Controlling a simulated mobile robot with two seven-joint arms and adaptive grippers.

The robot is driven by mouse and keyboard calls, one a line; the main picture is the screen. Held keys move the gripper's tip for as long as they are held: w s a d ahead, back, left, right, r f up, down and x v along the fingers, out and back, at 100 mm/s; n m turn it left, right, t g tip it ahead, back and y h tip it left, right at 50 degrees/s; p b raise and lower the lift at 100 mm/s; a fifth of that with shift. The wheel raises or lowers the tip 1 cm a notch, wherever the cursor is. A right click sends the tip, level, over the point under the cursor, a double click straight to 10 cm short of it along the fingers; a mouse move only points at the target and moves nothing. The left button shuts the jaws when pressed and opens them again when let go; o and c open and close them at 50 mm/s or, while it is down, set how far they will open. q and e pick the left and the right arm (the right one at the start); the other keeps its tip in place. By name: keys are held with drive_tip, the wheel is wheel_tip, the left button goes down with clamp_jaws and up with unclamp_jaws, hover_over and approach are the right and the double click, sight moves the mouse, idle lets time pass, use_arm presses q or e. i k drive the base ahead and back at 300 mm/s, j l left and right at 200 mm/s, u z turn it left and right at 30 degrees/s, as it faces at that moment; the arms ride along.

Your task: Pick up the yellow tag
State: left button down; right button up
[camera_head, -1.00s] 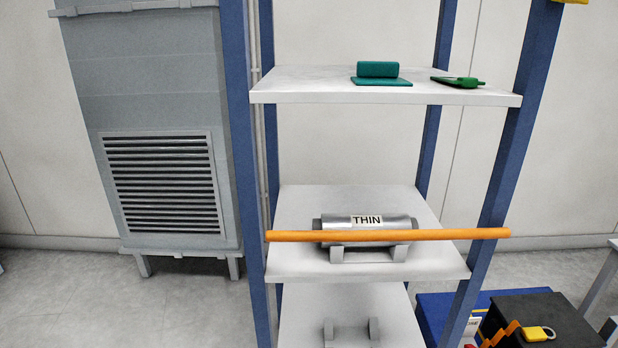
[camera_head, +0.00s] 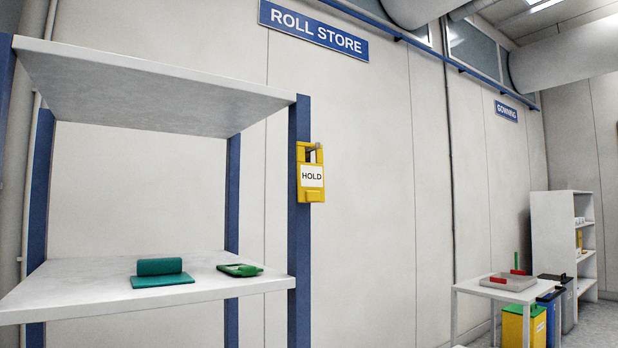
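The yellow tag (camera_head: 311,196) hangs on the blue right-hand post of the shelf rack, on a small peg near its top. It carries a white label reading HOLD. Neither of my grippers shows in the head view, so their state cannot be seen.
The rack's shelf (camera_head: 60,290) holds a teal block on a flat base (camera_head: 160,272) and a green device (camera_head: 240,270). A white table (camera_head: 480,289) with a grey tray, coloured bins (camera_head: 524,326) and white shelving (camera_head: 553,235) stand at the far right. Bare wall lies right of the post.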

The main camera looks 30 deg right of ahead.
sight(310, 176)
drive_tip(key=l+u, duration=0.1)
drive_tip(key=l, duration=0.35)
drive_tip(key=k+l+u, duration=0.1)
drive_tip(key=l, duration=0.4)
drive_tip(key=k+l+u, duration=0.1)
drive_tip(key=l, duration=0.35)
drive_tip(key=k+l, duration=0.15)
drive_tip(key=l, duration=0.3)
drive_tip(key=u, duration=0.05)
